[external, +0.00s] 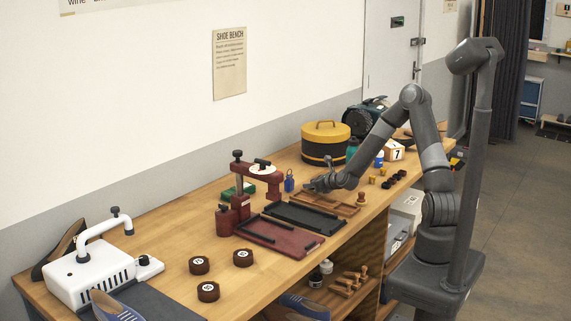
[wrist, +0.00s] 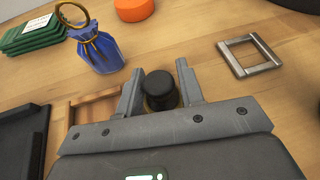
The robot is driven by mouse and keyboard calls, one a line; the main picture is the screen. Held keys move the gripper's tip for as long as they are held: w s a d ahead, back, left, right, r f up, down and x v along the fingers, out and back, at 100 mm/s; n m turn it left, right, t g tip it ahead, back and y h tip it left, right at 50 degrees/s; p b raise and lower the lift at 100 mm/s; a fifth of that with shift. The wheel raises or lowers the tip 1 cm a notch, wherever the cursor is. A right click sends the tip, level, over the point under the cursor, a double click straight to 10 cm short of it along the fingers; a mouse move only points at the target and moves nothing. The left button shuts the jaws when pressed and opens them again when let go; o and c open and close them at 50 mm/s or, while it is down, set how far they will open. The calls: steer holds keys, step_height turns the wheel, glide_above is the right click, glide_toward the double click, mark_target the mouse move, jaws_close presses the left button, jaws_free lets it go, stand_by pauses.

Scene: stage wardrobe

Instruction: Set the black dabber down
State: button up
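The black dabber (wrist: 160,91) shows its round dark top between the two fingers of my gripper (wrist: 160,84) in the wrist view. The fingers flank it closely on both sides and appear to touch it. In the external view my gripper (external: 318,187) is low over the bench, by the left end of the wooden tray (external: 345,208). The tray's edge also shows left of the fingers in the wrist view (wrist: 88,101). The dabber is not clear in the external view, and its underside is hidden, so I cannot tell whether it touches anything below.
A blue pouch with a ring (wrist: 97,48), green boxes (wrist: 32,33), an orange disc (wrist: 134,9) and a square metal frame (wrist: 249,56) lie around. A black tray (external: 303,217) and a red press (external: 262,185) stand nearby. Bare wood shows beyond the fingertips.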

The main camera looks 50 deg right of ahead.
steer(key=shift+w+d+f, duration=0.1)
steer(key=shift+w+f, duration=0.1)
steer(key=shift+w, duration=0.3)
steer(key=shift+s, duration=0.1)
jaws_close()
steer(key=shift+r, duration=0.65)
step_height(320, 180, up, 3)
steer(key=shift+f, duration=0.15)
steer(key=s+d+r, duration=0.7)
steer(key=d, duration=0.1)
steer(key=shift+s+d, duration=0.25)
steer(key=shift+d, duration=0.15)
